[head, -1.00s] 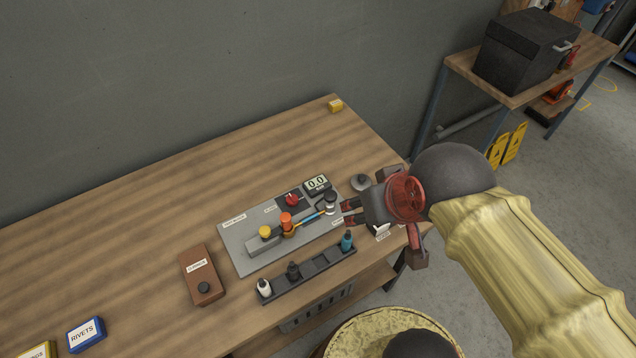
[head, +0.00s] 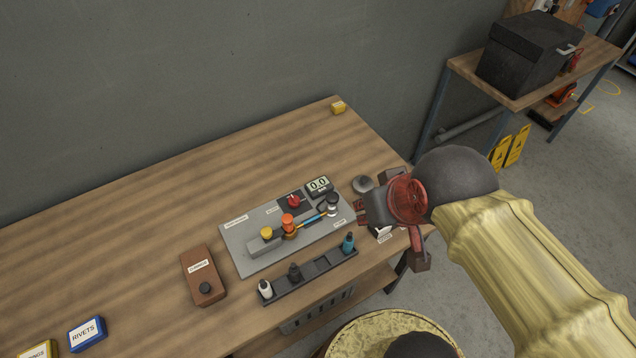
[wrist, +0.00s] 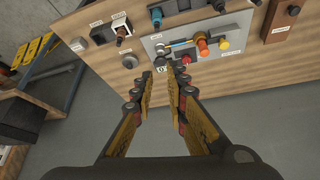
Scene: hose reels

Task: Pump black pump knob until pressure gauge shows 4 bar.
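The pump knob (head: 332,199) has a dark top on a pale cylinder and stands at the right end of a grey panel (head: 246,262) on the workbench. The digital gauge (head: 319,184) behind it reads 0.0. My gripper (head: 361,210) is just right of the knob, apart from it, with nothing in its fingers.
The panel also carries a red knob (head: 293,201), an orange knob (head: 288,220) and a yellow knob (head: 266,233). A dark rack (head: 314,270) with small bottles lies in front. A brown box (head: 203,275) is left, and a grey round object (head: 363,184) is close behind my gripper.

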